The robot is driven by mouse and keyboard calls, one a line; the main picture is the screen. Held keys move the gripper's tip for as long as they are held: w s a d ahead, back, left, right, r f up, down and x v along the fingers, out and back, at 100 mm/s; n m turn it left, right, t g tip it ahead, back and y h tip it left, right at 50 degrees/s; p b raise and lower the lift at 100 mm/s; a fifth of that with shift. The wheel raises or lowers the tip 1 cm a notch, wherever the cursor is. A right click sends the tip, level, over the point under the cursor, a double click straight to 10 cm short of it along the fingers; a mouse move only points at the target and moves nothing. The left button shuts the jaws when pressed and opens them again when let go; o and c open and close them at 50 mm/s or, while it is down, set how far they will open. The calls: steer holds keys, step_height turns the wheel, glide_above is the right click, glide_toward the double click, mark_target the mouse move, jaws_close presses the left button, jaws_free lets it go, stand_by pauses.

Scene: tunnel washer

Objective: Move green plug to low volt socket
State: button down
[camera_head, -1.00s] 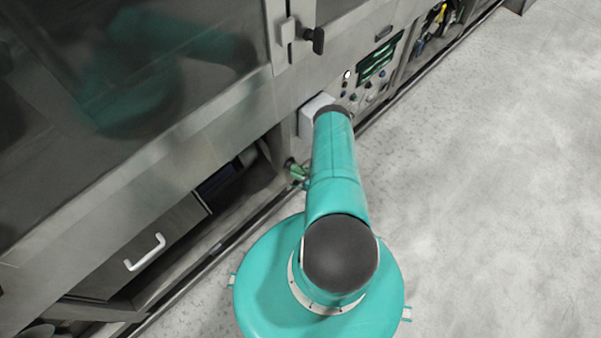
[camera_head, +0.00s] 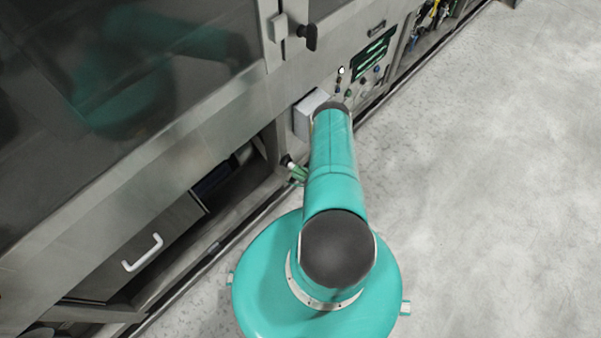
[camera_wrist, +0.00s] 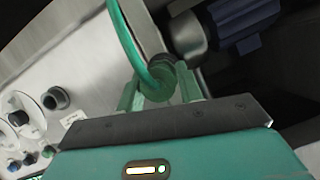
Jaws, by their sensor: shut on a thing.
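In the wrist view my gripper (camera_wrist: 160,92) is shut on the green plug (camera_wrist: 157,80), with one finger on each side of it. A green cable (camera_wrist: 122,35) curves up from the plug to the top edge. In the head view, a small green part (camera_head: 298,173) shows left of my arm; I cannot tell if it is plug or finger, and the rest of my gripper is hidden. A dark round fitting (camera_wrist: 56,98) sits on the metal panel at left in the wrist view. I cannot tell which fitting is the low volt socket.
A grey box (camera_head: 309,115) juts from the washer front beside my arm. A panel with a green-lit display (camera_head: 374,55) and knobs is beyond it. An open recess (camera_head: 240,175) and a drawer with a white handle (camera_head: 143,252) lie left. The floor at right is clear.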

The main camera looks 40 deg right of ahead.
steer(key=shift+s, duration=1.05)
steer(key=shift+d, duration=0.15)
